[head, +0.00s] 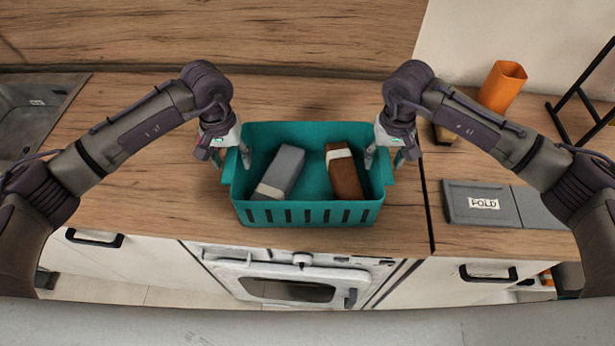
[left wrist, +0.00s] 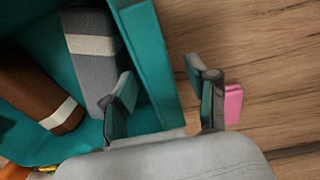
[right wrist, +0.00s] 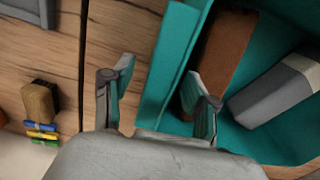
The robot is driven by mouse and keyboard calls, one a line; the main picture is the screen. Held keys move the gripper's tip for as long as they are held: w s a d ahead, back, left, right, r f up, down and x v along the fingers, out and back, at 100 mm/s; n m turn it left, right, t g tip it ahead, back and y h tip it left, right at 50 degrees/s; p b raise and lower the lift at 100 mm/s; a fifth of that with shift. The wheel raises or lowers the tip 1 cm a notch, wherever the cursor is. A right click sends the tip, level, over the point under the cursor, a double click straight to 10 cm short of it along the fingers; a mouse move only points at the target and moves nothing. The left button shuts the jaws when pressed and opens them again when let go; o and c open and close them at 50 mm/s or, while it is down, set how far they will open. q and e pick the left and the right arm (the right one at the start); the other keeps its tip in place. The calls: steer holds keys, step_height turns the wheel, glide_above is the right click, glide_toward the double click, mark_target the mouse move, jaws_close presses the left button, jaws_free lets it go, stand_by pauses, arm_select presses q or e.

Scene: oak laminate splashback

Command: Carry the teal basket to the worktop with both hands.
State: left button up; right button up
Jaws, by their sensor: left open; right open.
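The teal basket (head: 307,213) stands upright on the wood worktop (head: 130,190), close to its front edge. Inside lie a grey block with a pale band (head: 284,168) and a brown block with a pale band (head: 345,180). My left gripper (head: 231,158) is open at the basket's left side; in the left wrist view its fingers stand either side of the teal side wall (left wrist: 152,60). My right gripper (head: 382,157) is open at the right side; in the right wrist view its fingers straddle that wall (right wrist: 170,65). Whether any finger touches the basket, I cannot tell.
A sink (head: 32,110) is at the left. An orange holder (head: 502,87), a black rack (head: 580,100) and a grey labelled case (head: 483,204) are at the right. A small pink thing (left wrist: 233,104) is beside my left gripper. Bare worktop lies left of the basket.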

arm_select(q)
jaws_close()
arm_select(e)
jaws_close()
arm_select(q)
steer(key=shift+w+r, duration=0.1)
steer(key=shift+r, duration=0.05)
arm_select(e)
steer(key=shift+w+r, duration=0.1)
steer(key=shift+r, duration=0.05)
